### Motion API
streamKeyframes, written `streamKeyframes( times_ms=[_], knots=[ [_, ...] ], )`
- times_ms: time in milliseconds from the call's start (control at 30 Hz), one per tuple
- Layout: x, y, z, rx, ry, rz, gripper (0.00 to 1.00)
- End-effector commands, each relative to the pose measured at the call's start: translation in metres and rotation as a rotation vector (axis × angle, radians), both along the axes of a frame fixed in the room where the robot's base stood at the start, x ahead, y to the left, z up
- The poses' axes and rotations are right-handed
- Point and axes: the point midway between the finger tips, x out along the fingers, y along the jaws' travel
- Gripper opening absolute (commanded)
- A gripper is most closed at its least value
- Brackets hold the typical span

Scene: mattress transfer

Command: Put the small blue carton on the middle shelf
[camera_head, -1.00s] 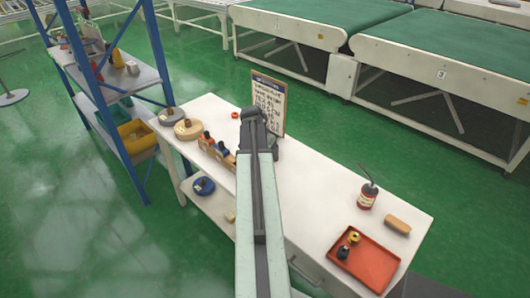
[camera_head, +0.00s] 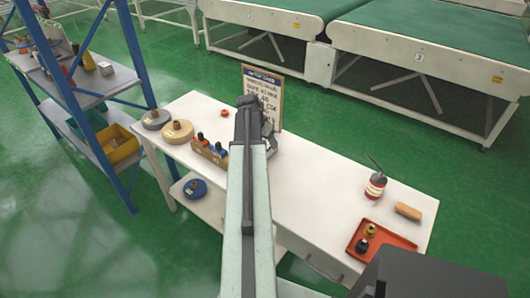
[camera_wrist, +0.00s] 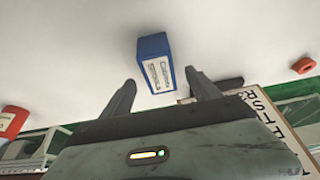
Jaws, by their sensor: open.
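The small blue carton (camera_wrist: 155,62), with a white printed label, is on the white worktop in the wrist view. My gripper (camera_wrist: 162,85) is open, with one dark finger on each side of the carton's near end. Most of the carton lies beyond the fingertips, and I cannot tell if either finger touches it. In the head view, my gripper (camera_head: 256,128) is over the table near the sign board, and my arm hides the carton. The blue-framed rack stands left of the table, with an upper visible shelf (camera_head: 100,83) and a lower one holding a yellow bin (camera_head: 119,146).
The white table (camera_head: 310,190) holds a sign board (camera_head: 262,96), round discs (camera_head: 177,131), a wooden holder (camera_head: 209,152), a red bottle (camera_head: 375,186) and a red tray (camera_head: 385,252). A red ring (camera_wrist: 303,65) lies near the board. Conveyors stand behind.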

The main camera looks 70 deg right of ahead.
Motion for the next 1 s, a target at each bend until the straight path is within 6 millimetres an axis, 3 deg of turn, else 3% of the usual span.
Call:
streamKeyframes(
  times_ms=[33,267,500,767,800,1000],
  knots=[
    [0.000,-0.003,-0.011,0.000,0.000,0.000,0.71],
    [-0.001,-0.004,-0.019,0.000,0.000,0.001,0.71],
    [-0.003,-0.013,-0.058,0.000,0.000,0.001,0.71],
    [-0.004,-0.016,-0.059,0.000,0.000,0.001,0.71],
    [-0.004,-0.016,-0.059,0.000,0.000,0.001,0.68],
    [-0.004,-0.016,-0.058,0.000,0.000,0.001,0.12]
  ],
)
